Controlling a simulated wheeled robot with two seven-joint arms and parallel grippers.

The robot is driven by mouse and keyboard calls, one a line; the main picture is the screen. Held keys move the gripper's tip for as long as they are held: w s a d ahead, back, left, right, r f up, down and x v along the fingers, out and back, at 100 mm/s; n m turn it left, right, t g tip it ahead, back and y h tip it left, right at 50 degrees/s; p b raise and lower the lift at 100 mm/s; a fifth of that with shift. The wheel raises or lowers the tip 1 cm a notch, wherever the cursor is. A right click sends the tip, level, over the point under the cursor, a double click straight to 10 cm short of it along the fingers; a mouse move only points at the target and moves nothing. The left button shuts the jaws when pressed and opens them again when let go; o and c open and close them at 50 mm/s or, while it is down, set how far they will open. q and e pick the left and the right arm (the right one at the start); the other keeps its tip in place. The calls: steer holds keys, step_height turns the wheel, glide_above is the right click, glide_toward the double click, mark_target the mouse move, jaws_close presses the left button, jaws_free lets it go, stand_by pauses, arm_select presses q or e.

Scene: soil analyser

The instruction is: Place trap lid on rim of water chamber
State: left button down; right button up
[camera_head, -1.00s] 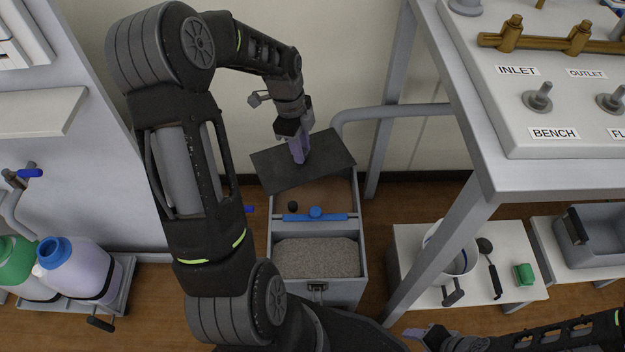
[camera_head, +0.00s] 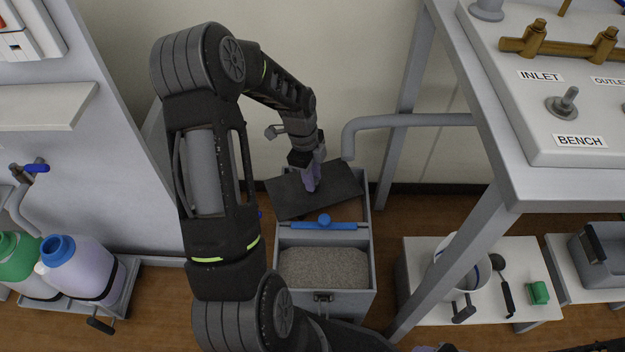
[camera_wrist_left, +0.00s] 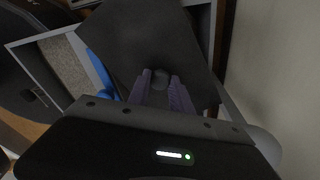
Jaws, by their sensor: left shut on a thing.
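The trap lid (camera_head: 342,183) is a dark grey rectangular plate with a small knob (camera_wrist_left: 160,78). My left gripper (camera_head: 312,184) is shut on the knob, seen between its fingers in the left wrist view (camera_wrist_left: 160,92). The lid is over the back part of the grey box, turned askew to the box. Its left side reaches past the box wall. The water chamber (camera_head: 349,211) is mostly hidden under it; a brown strip of its inside shows. I cannot tell whether the lid touches the rim. Only a sliver of my right gripper (camera_head: 440,348) shows at the bottom edge.
A blue bar (camera_head: 300,226) with a knob crosses the box in front of the chamber. Gravelly soil (camera_head: 325,268) fills the front compartment. A grey pipe (camera_head: 410,120) from the bench frame ends close behind the lid's right corner.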

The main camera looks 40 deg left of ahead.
arm_select(q)
steer(key=shift+f, duration=0.35)
steer(key=shift+f, duration=0.15)
steer(key=c, duration=1.1)
jaws_free()
steer(key=shift+c, duration=0.2)
steer(key=shift+r, duration=0.25)
step_height(320, 180, up, 12)
steer(key=a+p, duration=0.1)
steer(key=p, duration=0.2)
steer(key=shift+s+a+f, duration=0.15)
steer(key=shift+s+a, duration=0.1)
steer(key=shift+a, duration=0.1)
